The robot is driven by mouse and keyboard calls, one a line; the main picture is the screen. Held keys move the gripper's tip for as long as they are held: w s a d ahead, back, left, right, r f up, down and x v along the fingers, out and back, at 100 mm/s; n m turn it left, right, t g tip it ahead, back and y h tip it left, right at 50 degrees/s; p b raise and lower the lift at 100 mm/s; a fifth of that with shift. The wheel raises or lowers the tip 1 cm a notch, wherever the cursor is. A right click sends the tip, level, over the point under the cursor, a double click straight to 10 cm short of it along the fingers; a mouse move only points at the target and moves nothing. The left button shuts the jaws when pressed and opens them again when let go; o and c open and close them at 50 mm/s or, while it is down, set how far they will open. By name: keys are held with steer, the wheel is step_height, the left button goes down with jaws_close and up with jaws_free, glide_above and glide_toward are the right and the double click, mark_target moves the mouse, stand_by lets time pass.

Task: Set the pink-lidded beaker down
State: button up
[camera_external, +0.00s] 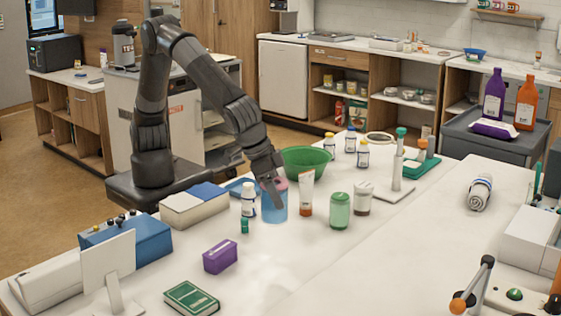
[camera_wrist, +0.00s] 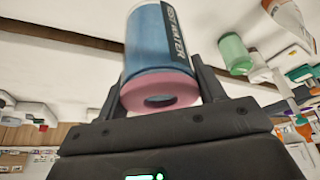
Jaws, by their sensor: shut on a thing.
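The pink-lidded beaker (camera_external: 274,205) has a clear blue body and stands upright at the middle of the white table. My gripper (camera_external: 274,186) comes down from above left and is shut on it near the lid. In the wrist view the beaker's blue body (camera_wrist: 158,42) carries a dark label reading "WATER", and its pink lid (camera_wrist: 160,92) sits between the two fingers of my gripper (camera_wrist: 160,88). The beaker's base is at or very near the table top; I cannot tell whether it touches.
A white bottle (camera_external: 248,199) stands close left of the beaker, an orange-and-white tube (camera_external: 306,193) close right. A green jar (camera_external: 339,211) is farther right, and a green bowl (camera_external: 305,159) is behind. A purple box (camera_external: 220,256) lies front left. The table's front middle is clear.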

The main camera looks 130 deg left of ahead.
steer(key=shift+d+r, duration=0.15)
steer(key=shift+r, duration=0.15)
steer(key=r, duration=0.4)
steer(key=shift+a+r, duration=0.35)
steer(key=shift+r, duration=0.05)
steer(key=s+a+n+g, duration=0.25)
steer(key=a+n, duration=0.25)
steer(key=a, duration=0.7)
steer(key=s+a+n+g+y, duration=0.1)
steer(key=s+a+n, duration=0.35)
steer(key=a, duration=0.75)
steer(key=s+a+n+g, duration=0.25)
steer(key=a+n, duration=0.35)
steer(key=a, duration=0.6)
steer(key=shift+m+t, duration=0.25)
steer(key=shift+t, duration=0.15)
steer(key=shift+w+f, duration=0.15)
steer(key=shift+f, duration=7.85)
steer(key=o, duration=1.2)
steer(key=shift+d+f, duration=0.1)
